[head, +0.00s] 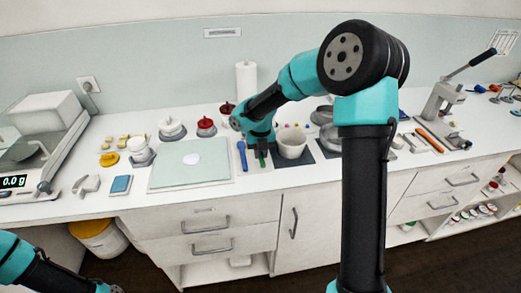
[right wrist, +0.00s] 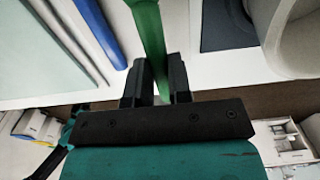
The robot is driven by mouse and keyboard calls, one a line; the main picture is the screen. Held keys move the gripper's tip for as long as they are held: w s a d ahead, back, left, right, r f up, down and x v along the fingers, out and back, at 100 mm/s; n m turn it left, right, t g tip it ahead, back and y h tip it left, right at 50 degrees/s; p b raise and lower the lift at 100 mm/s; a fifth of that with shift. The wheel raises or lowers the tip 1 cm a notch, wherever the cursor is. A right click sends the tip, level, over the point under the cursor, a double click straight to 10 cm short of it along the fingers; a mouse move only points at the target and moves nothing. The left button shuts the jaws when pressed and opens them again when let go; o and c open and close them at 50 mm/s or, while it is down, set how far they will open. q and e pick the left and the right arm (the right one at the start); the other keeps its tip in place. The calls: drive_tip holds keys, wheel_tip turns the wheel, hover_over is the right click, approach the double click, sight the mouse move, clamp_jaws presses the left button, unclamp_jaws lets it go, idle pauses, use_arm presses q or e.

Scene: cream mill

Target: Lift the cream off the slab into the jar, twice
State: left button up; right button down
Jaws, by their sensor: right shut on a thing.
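The pale green slab (head: 190,177) lies on the counter with a white dab of cream (head: 191,159) on it. An open-looking white jar (head: 138,147) stands in a grey holder behind the slab's left corner, a yellow lid (head: 110,160) beside it; I cannot see inside. My right gripper (head: 260,153) is low over the counter, right of the slab. In the right wrist view, my right gripper (right wrist: 157,88) is shut on a green-handled tool (right wrist: 147,32); the tool's far end is cut off. My left arm enters at lower left; its jaws are out of frame.
A blue-handled tool (head: 242,154) lies between slab and gripper. A white bowl (head: 291,144) on a dark mat stands close on the right. Red-topped pots (head: 206,127) stand behind.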

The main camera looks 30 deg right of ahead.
drive_tip(key=s+a+r, duration=0.1)
drive_tip(key=s+a, duration=0.5)
drive_tip(key=s, duration=0.5)
drive_tip(key=shift+a, duration=0.4)
drive_tip(key=shift+r, duration=0.1)
